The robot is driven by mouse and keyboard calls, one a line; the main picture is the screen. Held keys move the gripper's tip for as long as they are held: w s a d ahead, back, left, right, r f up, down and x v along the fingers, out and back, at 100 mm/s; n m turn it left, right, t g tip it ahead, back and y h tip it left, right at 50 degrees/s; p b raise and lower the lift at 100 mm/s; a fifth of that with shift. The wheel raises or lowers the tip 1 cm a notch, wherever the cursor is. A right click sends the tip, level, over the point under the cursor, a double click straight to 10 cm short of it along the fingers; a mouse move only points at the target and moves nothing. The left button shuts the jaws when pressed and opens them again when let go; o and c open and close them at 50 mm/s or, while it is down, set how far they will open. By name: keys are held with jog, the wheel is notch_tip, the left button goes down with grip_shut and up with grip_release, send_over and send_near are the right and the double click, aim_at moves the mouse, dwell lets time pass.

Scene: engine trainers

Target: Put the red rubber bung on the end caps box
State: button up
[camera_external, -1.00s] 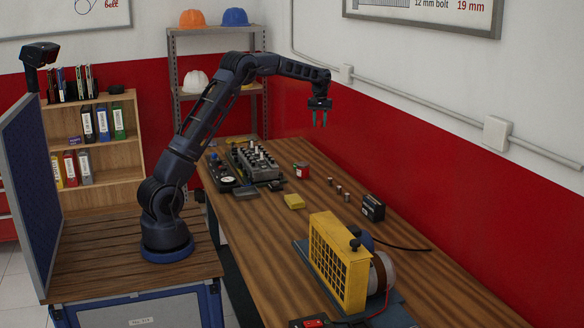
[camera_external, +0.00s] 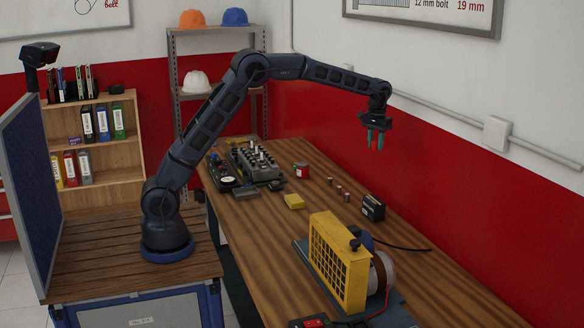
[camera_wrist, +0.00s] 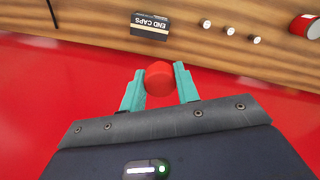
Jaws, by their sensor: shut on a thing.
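The red rubber bung (camera_wrist: 159,79) is held between the two teal fingers of my gripper (camera_wrist: 160,73), which is shut on it. In the external view my gripper (camera_external: 376,144) points down, high above the bench, with its fingertips above the end caps box in the picture. The end caps box (camera_external: 373,208) is small and black and stands on the bench near the red wall. In the wrist view the box (camera_wrist: 150,25) shows its "END CAPS" label, apart from the bung and beyond the fingertips.
Several small metal cylinders (camera_external: 339,190) stand left of the box, with a red tin (camera_external: 302,172) and yellow block (camera_external: 294,202) farther left. A black cable (camera_external: 404,247) lies in front of the box. A yellow-guarded machine (camera_external: 340,262) stands nearer the camera. The red wall is close behind.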

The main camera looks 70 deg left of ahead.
aim_at(374, 200)
jog(key=d+f, duration=0.1)
jog(key=f, duration=0.5)
jog(key=d+f, duration=0.1)
jog(key=f, duration=0.6)
jog(key=d+f, duration=0.1)
jog(key=f, duration=0.6)
jog(key=shift+s, duration=0.15)
jog(key=shift+f, duration=0.1)
jog(key=o, duration=0.9)
jog(key=shift+o, duration=0.2)
